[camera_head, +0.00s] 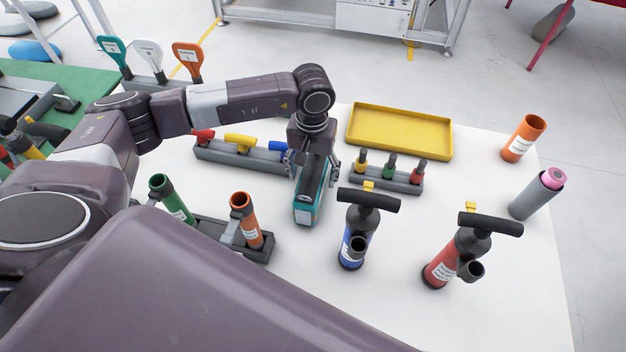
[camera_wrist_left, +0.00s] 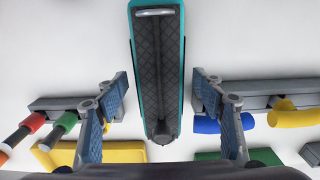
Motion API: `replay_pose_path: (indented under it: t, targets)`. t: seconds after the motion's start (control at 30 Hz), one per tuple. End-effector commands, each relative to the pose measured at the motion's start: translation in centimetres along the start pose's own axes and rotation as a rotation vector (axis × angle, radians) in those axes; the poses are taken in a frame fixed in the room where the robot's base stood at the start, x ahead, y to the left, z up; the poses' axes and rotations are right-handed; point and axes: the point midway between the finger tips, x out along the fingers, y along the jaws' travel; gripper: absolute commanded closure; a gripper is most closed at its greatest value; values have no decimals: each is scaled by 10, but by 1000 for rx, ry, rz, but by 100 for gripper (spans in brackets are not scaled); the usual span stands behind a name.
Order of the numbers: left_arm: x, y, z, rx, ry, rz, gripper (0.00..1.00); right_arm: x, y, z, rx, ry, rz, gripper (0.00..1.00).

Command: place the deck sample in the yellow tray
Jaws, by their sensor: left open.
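The deck sample (camera_head: 308,205) is a long block with teal sides and a dark textured top, lying on the white table (camera_head: 480,170). It also shows in the left wrist view (camera_wrist_left: 158,75), running from the top edge down between the fingers. My left gripper (camera_head: 313,165) is above the far part of the deck sample, pointing down. Its fingers (camera_wrist_left: 160,105) are open on either side of it, with gaps, holding nothing. The yellow tray (camera_head: 400,132) is empty behind and right of the gripper. My right gripper is not in view.
A rack (camera_head: 240,154) with red, yellow and blue pieces stands left of the gripper. A small rack (camera_head: 386,180) stands right, before the tray. Blue (camera_head: 357,235) and red (camera_head: 458,255) hand pumps stand at the front. Orange (camera_head: 523,138) and grey (camera_head: 537,195) cylinders stand far right.

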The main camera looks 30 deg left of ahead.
Motion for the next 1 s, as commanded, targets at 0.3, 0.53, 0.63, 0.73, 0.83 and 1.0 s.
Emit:
replay_pose_path:
  t: [0.3,0.53,0.63,0.73,0.83,1.0]
  targets:
    - [39,0,1,0,-3,-1,38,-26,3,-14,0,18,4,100]
    - [45,0,0,1,1,0,38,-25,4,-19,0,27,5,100]
    - [45,0,0,1,1,0,42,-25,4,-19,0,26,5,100]
    - [45,0,0,1,0,0,53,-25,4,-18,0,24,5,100]
    - [45,0,0,1,1,0,64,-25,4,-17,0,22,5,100]
    - [45,0,0,1,1,0,83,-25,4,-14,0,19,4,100]
